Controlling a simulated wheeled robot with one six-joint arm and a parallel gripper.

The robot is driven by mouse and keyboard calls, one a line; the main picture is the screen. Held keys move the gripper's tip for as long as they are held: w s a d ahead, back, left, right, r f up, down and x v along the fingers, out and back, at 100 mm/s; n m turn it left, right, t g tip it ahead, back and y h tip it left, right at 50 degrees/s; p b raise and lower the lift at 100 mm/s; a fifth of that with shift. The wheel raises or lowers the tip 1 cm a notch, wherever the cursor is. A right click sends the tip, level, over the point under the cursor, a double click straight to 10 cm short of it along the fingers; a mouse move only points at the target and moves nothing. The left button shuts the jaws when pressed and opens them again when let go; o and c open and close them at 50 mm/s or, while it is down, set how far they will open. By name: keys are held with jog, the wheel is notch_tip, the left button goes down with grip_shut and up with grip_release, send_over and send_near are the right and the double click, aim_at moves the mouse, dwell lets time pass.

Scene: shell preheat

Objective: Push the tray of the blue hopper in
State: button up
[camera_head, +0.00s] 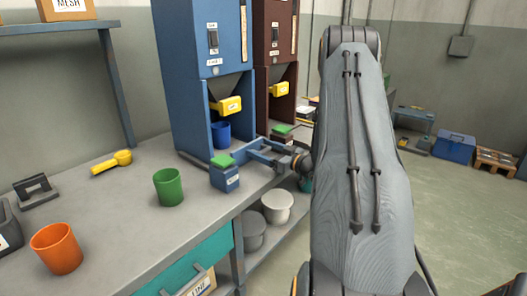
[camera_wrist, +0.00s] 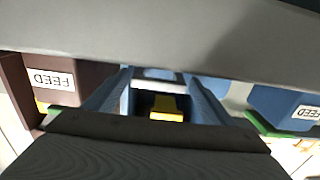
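The blue hopper (camera_head: 198,38) stands at the back of the bench. Its yellow tray (camera_head: 228,105) shows at the front of the hopper's opening and seems to stick out somewhat. A blue cup (camera_head: 221,132) stands below it, inside the hopper's base. My gripper (camera_head: 255,150) is low in front of the hopper, to the right of and below the tray, with nothing visibly held. In the wrist view my two fingers (camera_wrist: 157,85) are spread, and the yellow tray (camera_wrist: 167,108) shows between them, apart from them. How far it lies beyond the fingertips is unclear.
A blue feed box with green top (camera_head: 224,178) stands close left of my gripper. A brown hopper (camera_head: 273,30) and brown feed box (camera_head: 282,138) are to the right. A green cup (camera_head: 168,187), orange cup (camera_head: 56,248) and yellow scoop (camera_head: 111,162) are on the left.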

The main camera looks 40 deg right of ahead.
jog(key=shift+d, duration=0.15)
jog(key=shift+s, duration=0.15)
jog(key=v, duration=0.7)
jog(key=shift+s+d, duration=0.1)
jog(key=shift+s, duration=0.15)
dwell(0.4)
